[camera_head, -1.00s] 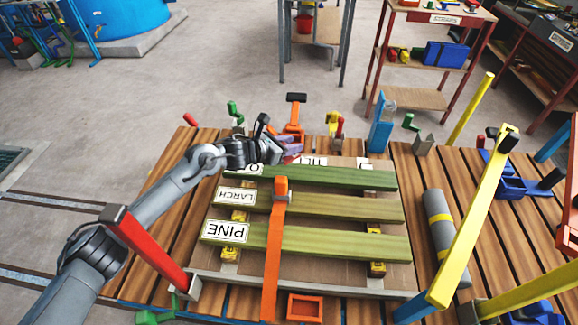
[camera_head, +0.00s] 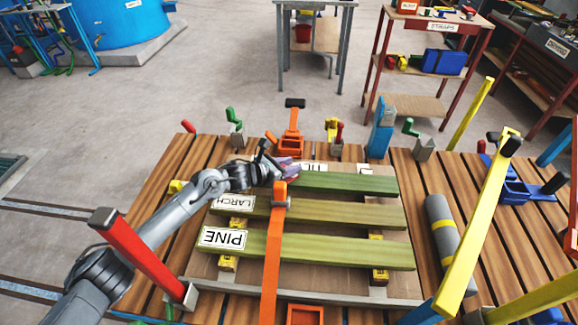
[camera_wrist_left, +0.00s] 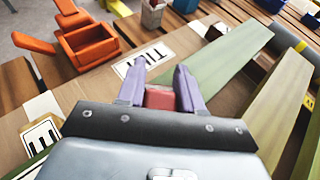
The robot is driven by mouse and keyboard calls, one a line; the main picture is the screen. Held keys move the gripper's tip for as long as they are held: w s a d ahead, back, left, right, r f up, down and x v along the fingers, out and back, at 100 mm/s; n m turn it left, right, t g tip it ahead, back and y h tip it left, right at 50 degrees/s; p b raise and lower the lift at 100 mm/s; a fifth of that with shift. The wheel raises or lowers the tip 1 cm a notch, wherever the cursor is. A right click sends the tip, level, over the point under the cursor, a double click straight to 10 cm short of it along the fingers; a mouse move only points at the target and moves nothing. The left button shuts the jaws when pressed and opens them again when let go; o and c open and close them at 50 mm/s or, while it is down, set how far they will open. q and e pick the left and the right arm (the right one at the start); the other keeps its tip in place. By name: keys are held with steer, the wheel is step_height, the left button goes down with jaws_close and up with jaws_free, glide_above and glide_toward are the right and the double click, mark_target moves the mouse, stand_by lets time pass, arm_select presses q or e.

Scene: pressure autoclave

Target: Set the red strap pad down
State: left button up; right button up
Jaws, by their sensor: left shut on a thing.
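My left gripper (camera_head: 290,170) has purple fingers and is shut on the red strap pad (camera_wrist_left: 160,97). In the left wrist view the pad shows as a small red block between the fingertips (camera_wrist_left: 160,92). In the head view I cannot make the pad out. The gripper is over the left end of the farthest green board (camera_head: 345,183), near the TIL label (camera_wrist_left: 146,60). Whether the pad touches the board, I cannot tell. The orange strap (camera_head: 272,255) runs across the nearer boards just in front of the gripper. My right gripper is not in view.
An orange ratchet (camera_head: 291,142) stands behind the gripper. A red post (camera_head: 138,257) rises at left, and a grey roll (camera_head: 442,228) and yellow bar (camera_head: 480,220) are at right.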

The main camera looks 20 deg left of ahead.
arm_select(q)
steer(key=o, duration=1)
steer(key=shift+f, duration=0.15)
steer(key=shift+s+r, duration=0.1)
steer(key=shift+r, duration=0.2)
steer(key=shift+p+v, duration=1.7)
steer(key=shift+v, duration=4.2)
